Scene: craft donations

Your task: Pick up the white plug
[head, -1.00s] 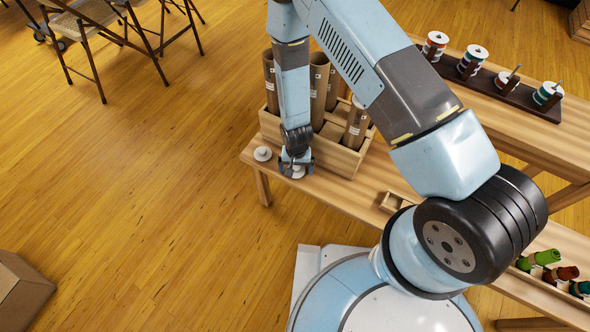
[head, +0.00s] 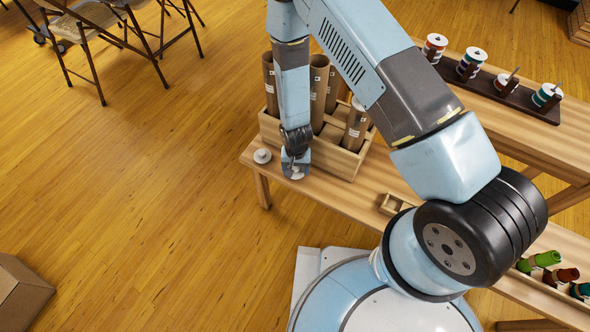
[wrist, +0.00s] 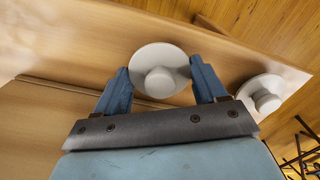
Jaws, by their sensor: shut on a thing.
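A white plug (wrist: 160,72), a round disc with a raised knob, sits between the two blue fingers of my gripper (wrist: 163,80) in the wrist view. The gripper is shut on it. In the head view my gripper (head: 296,172) is at the left end of the wooden bench, and the held plug is small and partly hidden there. I cannot tell how far it is from the bench top. A second white plug (head: 262,156) lies on the bench corner to the left. It also shows at the right in the wrist view (wrist: 263,93).
A wooden crate (head: 338,160) with brown cardboard tubes (head: 318,90) stands just behind and right of my gripper. A small wooden box (head: 394,204) is farther right on the bench. A dark rack of spools (head: 500,83) is on the higher shelf. The floor to the left is open.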

